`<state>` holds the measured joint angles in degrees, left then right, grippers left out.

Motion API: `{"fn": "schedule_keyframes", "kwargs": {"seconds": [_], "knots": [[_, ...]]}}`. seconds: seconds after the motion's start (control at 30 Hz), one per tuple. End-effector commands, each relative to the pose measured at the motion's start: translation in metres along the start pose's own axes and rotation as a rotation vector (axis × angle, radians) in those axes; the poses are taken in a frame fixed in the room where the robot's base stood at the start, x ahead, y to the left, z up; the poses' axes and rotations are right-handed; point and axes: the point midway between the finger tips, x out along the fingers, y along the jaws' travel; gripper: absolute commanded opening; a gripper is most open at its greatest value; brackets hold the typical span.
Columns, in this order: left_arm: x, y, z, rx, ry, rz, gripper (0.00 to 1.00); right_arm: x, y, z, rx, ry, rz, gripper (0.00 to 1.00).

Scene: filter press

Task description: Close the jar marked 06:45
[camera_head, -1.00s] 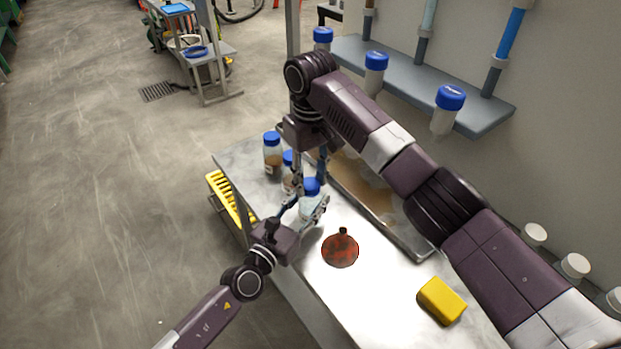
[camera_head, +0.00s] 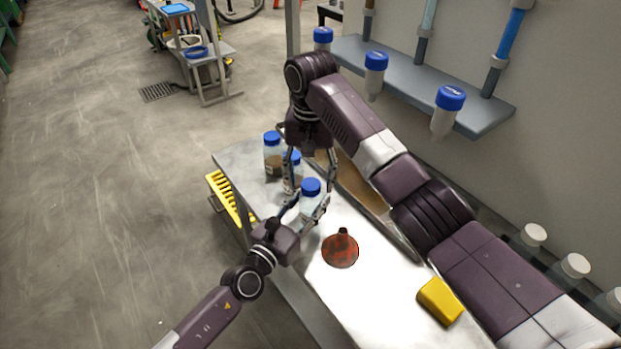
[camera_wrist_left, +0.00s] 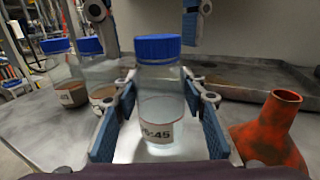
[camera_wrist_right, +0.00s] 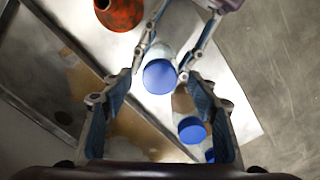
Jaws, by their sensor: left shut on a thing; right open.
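The jar (camera_head: 309,207) is clear, and its label, partly visible in the left wrist view (camera_wrist_left: 160,112), ends in ":45". Its blue lid (camera_head: 311,187) sits level on its mouth; how tightly it is screwed cannot be told. My left gripper (camera_head: 306,210) is shut on the jar body, one finger on each side, and the jar stands upright. My right gripper (camera_head: 311,175) is open and empty above the lid. In the right wrist view the lid (camera_wrist_right: 160,77) lies beyond its spread fingers (camera_wrist_right: 160,112), apart from them.
Two more blue-lidded jars (camera_head: 273,155) (camera_head: 292,172) with brown contents stand close behind. A red-brown funnel-shaped vessel (camera_head: 340,250) stands to the right, near a yellow block (camera_head: 440,301). A metal tray (camera_head: 372,200) lies along the wall. Blue-capped containers (camera_head: 447,112) line the shelf above.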

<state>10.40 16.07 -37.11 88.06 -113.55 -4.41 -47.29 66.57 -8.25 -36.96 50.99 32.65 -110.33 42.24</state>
Motion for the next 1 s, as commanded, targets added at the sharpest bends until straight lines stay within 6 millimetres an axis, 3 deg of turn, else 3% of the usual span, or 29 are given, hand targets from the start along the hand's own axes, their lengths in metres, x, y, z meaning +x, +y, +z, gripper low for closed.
{"fn": "schedule_keyframes", "kwargs": {"seconds": [0.17,0.33,0.7,1.0], "knots": [[0.0,0.001,0.0,0.0,0.0,0.001,0.0,-0.016,-0.001,-0.001,0.0,0.002,-0.002,0.54],[0.0,0.001,0.0,0.0,0.0,0.001,0.0,-0.052,-0.001,-0.001,0.0,0.005,-0.003,0.54],[0.0,0.001,0.0,0.0,0.0,0.001,0.0,-0.107,0.001,-0.001,0.001,0.004,0.002,0.54],[0.0,0.001,0.0,0.0,0.0,0.001,0.0,-0.12,0.0,0.0,0.001,0.0,0.0,0.54]]}}
